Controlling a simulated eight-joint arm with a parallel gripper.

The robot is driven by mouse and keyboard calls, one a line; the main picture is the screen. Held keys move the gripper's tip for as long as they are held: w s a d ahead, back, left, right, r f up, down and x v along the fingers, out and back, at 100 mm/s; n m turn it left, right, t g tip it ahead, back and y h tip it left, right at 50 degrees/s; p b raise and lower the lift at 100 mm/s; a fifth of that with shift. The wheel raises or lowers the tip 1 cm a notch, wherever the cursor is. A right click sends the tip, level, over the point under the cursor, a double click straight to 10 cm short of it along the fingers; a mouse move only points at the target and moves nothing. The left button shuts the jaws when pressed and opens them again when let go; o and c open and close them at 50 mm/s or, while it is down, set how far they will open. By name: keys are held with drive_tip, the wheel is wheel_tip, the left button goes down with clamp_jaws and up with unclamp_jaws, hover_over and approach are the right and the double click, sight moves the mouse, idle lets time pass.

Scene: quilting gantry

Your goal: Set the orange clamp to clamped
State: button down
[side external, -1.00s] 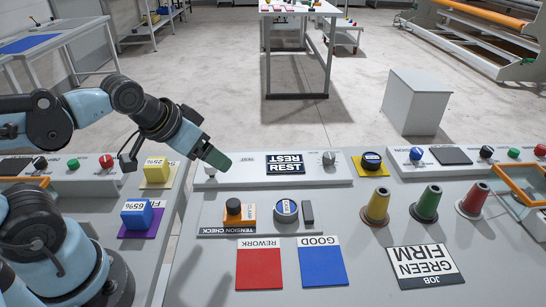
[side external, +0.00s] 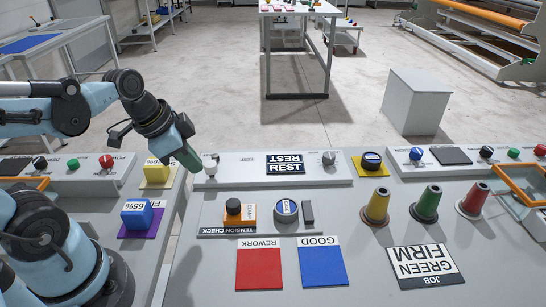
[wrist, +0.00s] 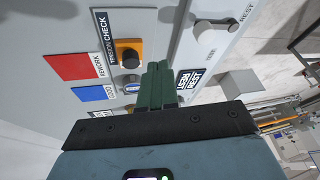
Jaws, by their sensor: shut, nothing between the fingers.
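The orange clamp (side external: 235,219) is an orange block with a black knob on top, on the TENSION CHECK panel. It also shows in the wrist view (wrist: 128,44), left of the fingers. I cannot tell from its look whether it is clamped. My gripper (side external: 193,163) has green fingers pressed together, empty. It hangs behind and to the left of the clamp in the side view, apart from it, near a white knob (side external: 211,167). The closed fingers also show in the wrist view (wrist: 157,68).
A blue-topped dial (side external: 286,209) and a dark grey block (side external: 308,212) stand right of the clamp. Red (side external: 258,269) and blue (side external: 322,266) pads lie in front. The REST plate (side external: 285,168) is behind. Coloured cones, including a green one (side external: 429,204), stand further right.

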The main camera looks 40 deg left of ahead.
drive_tip(key=s+a+m+g+h, duration=0.1)
drive_tip(key=s+m+h, duration=0.1)
drive_tip(key=m, duration=0.6)
drive_tip(key=s+a+m+g+h, duration=0.1)
drive_tip(key=m+h, duration=0.3)
drive_tip(key=m, duration=0.5)
drive_tip(key=shift+s+a+f, duration=0.25)
drive_tip(key=shift+s+a, duration=0.55)
drive_tip(key=shift+s, duration=0.1)
approach(227, 217)
drive_tip(key=f, duration=0.1)
drive_tip(key=s+f, duration=0.2)
drive_tip(key=shift+s+d+f, duration=0.1)
drive_tip(key=shift+d+f, duration=0.2)
drive_tip(key=shift+f, duration=0.05)
drive_tip(key=shift+w+d+f, duration=0.1)
drive_tip(key=shift+w+d, duration=0.3)
drive_tip(key=shift+w, duration=0.2)
drive_tip(key=shift+w+d, duration=0.45)
drive_tip(key=shift+w, duration=0.15)
drive_tip(key=shift+w+d, duration=0.3)
drive_tip(key=shift+w, duration=0.2)
